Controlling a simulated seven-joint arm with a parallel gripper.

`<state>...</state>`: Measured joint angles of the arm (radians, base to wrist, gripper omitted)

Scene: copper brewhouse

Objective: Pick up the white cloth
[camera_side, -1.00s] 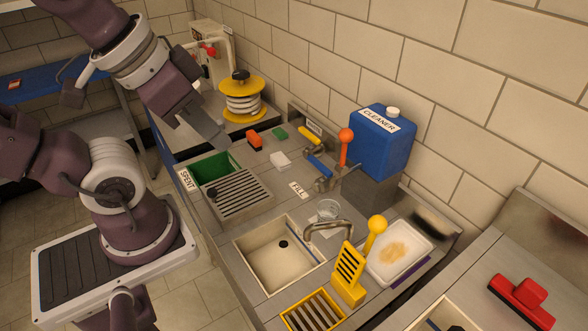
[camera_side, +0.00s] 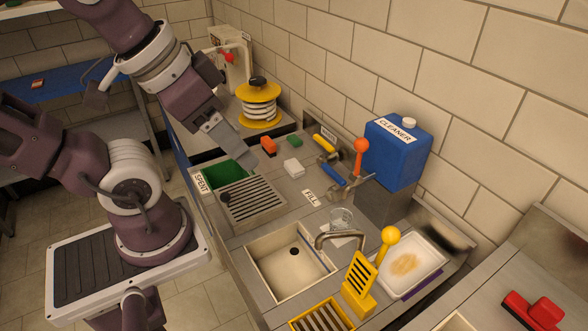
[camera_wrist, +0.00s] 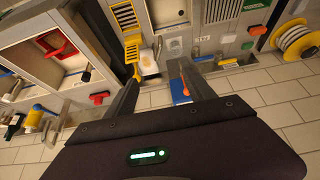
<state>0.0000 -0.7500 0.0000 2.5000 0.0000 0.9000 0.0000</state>
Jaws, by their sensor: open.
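A small white folded piece, seemingly the white cloth (camera_side: 293,168), lies on the metal counter between the green block and the drain grate in the side view. A small pale patch in the wrist view (camera_wrist: 228,38) may be the same piece. My gripper (camera_side: 245,155) hangs above the counter by the green bin, to the left of the white piece and apart from it. In the wrist view my gripper (camera_wrist: 160,74) shows two fingers spread wide with nothing held between them.
An orange block (camera_side: 268,146) and a green block (camera_side: 294,141) lie close to the white piece. The green SPENT bin (camera_side: 218,174) and drain grate (camera_side: 252,199) are nearer. Taps with coloured handles (camera_side: 333,173) and the blue cleaner container (camera_side: 396,150) stand to the right.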

